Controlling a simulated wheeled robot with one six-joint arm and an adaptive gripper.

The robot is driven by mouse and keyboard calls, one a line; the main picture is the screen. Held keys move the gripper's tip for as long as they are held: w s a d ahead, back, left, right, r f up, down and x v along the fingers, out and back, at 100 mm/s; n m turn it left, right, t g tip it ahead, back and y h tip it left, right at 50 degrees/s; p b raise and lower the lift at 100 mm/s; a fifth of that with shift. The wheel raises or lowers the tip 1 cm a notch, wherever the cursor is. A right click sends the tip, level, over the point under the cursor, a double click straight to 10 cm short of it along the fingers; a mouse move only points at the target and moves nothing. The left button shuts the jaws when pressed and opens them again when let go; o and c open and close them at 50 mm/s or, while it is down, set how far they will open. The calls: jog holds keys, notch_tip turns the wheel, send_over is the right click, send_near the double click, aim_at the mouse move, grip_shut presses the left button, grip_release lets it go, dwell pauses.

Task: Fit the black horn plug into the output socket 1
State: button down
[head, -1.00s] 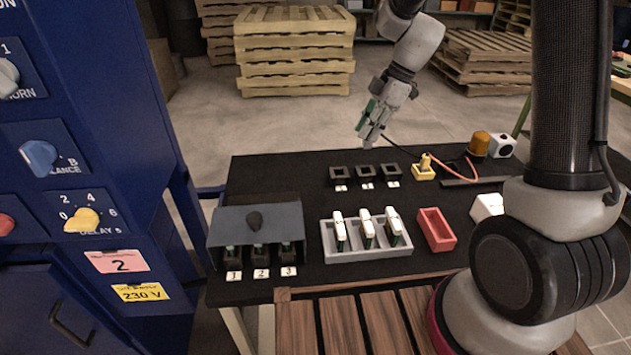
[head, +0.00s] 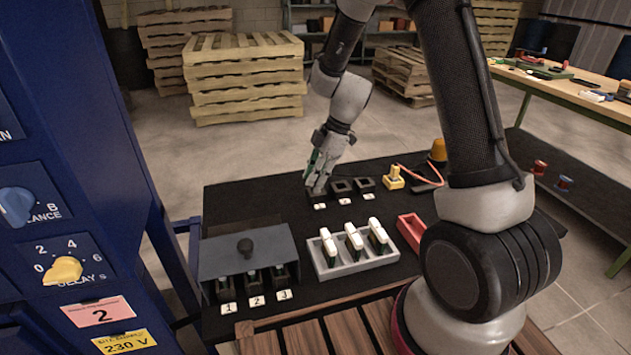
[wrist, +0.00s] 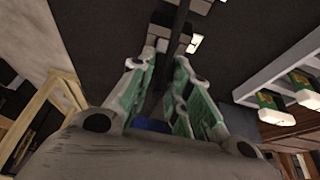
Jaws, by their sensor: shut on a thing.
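My gripper (head: 317,184) points down at the leftmost of three black square sockets, output socket 1 (head: 317,198), on the black table. It is shut on the black horn plug, mostly hidden by the fingers in the head view. In the wrist view a dark, slim shape, the black horn plug (wrist: 172,55), runs between the green-padded fingers (wrist: 160,80). The fingers cover much of the socket, so I cannot tell how far the plug is in. The middle socket (head: 342,187) and right socket (head: 364,184) look empty. Their small labels are unreadable here.
A yellow plug (head: 393,179) with an orange cable stands right of the sockets. In front are a grey rack (head: 375,265) with white-topped modules, a red bin (head: 411,231) and a grey hooded block (head: 248,252) with slots labelled 1, 2, 3. A blue cabinet (head: 120,220) stands left.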

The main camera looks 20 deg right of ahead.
notch_tip(320, 180, down, 2)
jog(key=shift+f, duration=0.2)
jog(key=shift+s+f, duration=0.2)
jog(key=shift+f, duration=0.1)
jog(key=c, duration=1.3)
grip_release()
jog(key=shift+c, duration=0.2)
jog(key=shift+w+f, duration=0.1)
jog(key=shift+f, duration=0.1)
